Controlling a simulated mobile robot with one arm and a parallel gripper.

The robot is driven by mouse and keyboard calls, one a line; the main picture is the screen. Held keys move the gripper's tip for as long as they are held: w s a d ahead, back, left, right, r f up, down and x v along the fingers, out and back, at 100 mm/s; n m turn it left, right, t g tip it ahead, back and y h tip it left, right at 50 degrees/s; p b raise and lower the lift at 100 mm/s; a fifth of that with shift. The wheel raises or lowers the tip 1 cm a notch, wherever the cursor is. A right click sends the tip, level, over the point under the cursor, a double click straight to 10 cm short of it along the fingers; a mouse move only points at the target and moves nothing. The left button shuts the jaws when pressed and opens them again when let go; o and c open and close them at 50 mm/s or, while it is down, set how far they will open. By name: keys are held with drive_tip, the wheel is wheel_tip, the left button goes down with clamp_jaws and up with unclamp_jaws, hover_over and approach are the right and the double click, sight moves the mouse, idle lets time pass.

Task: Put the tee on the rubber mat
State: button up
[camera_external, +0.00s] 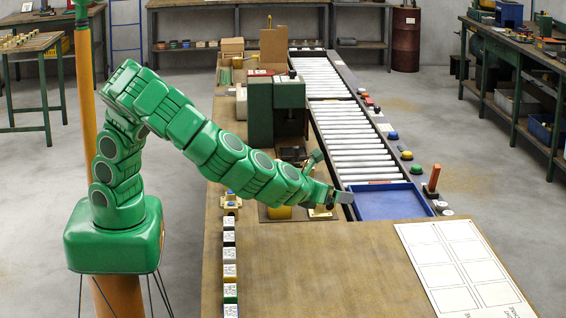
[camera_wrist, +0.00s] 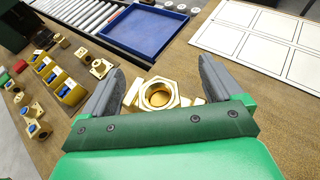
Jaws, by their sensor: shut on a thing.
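My gripper (camera_wrist: 161,68) is shut on a brass tee (camera_wrist: 158,95), with a hexagonal collar and a round opening facing the wrist camera. Side parts of the brass show near both fingers. In the external view my gripper (camera_external: 345,197) is low near the front left corner of the blue tray, above the bench; the gap beneath is hard to judge. I cannot pick out a rubber mat for certain. A white sheet with a printed grid (camera_external: 455,255) lies flat and bare on the right of the bench; it also shows in the wrist view (camera_wrist: 265,35).
The blue tray (camera_external: 375,187) is empty at the end of the roller conveyor (camera_external: 345,130). Yellow bins (camera_wrist: 70,92) and loose brass fittings lie left of my gripper in the wrist view. A green machine (camera_external: 275,108) stands behind.

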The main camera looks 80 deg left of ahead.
drive_tip(key=shift+s+a+r, duration=0.25)
drive_tip(key=shift+s+r, duration=0.1)
drive_tip(key=shift+s, duration=0.35)
drive_tip(key=shift+s+a+r, duration=0.2)
drive_tip(key=shift+s+r, duration=0.1)
drive_tip(key=shift+s, duration=0.35)
